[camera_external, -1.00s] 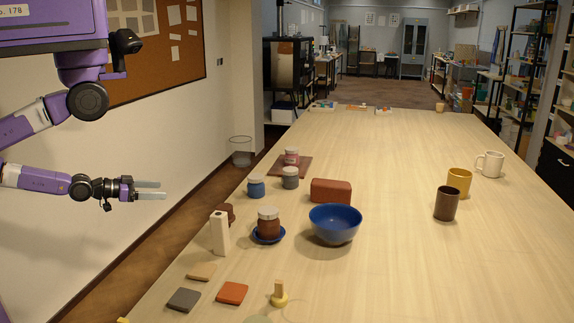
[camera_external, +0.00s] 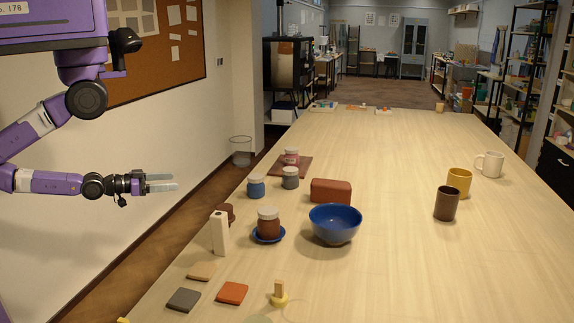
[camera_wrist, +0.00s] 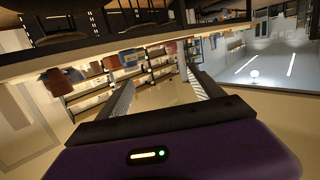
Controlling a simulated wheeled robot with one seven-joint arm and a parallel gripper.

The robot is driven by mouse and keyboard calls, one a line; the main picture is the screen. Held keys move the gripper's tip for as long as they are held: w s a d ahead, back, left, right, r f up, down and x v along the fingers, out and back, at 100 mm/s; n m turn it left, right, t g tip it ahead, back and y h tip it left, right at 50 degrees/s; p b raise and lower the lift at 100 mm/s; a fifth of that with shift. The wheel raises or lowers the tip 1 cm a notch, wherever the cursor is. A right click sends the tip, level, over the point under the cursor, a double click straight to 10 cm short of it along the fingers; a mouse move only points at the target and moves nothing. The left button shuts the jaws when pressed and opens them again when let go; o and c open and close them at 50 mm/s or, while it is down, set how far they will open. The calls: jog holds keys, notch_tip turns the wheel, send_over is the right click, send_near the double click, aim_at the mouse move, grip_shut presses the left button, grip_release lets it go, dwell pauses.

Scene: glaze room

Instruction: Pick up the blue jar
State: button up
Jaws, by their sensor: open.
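The blue jar (camera_external: 256,186) with a pale lid stands upright on the table's left side, beside a grey jar (camera_external: 290,177). My gripper (camera_external: 162,182) is open and empty, left of the table edge and apart from the blue jar. Its two fingers also show in the wrist view (camera_wrist: 158,92), spread apart with nothing between them. I cannot make out the blue jar in the wrist view.
A pink-labelled jar (camera_external: 291,156) stands on a brown board behind. A brown jar (camera_external: 268,222) on a blue saucer, a white block (camera_external: 219,233), a red-brown block (camera_external: 331,191) and a blue bowl (camera_external: 336,224) stand nearby.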

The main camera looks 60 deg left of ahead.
jog(key=w+d+r+m+t+h, duration=0.1)
jog(key=w+d+r, duration=0.1)
jog(key=w, duration=0.4)
jog(key=w+d+r+m+t+h, duration=0.1)
jog(key=w+d+r, duration=0.2)
jog(key=w, duration=0.2)
notch_tip(320, 180, up, 2)
jog(key=g+h+p, duration=0.1)
jog(key=g+p, duration=0.1)
jog(key=g, duration=0.1)
send_over(256, 177)
jog(key=f+v, duration=0.1)
jog(key=v, duration=0.2)
jog(key=f, duration=0.1)
jog(key=f+g, duration=0.1)
jog(key=s+a+f+g, duration=0.1)
jog(key=shift+f, duration=0.25)
jog(key=shift+w+f, duration=0.1)
jog(key=shift+f, duration=0.15)
jog(key=x, duration=0.4)
jog(key=p+x, duration=0.1)
jog(key=x, duration=0.2)
jog(key=shift+a+f, duration=0.1)
jog(key=shift+f, duration=0.2)
grip_shut()
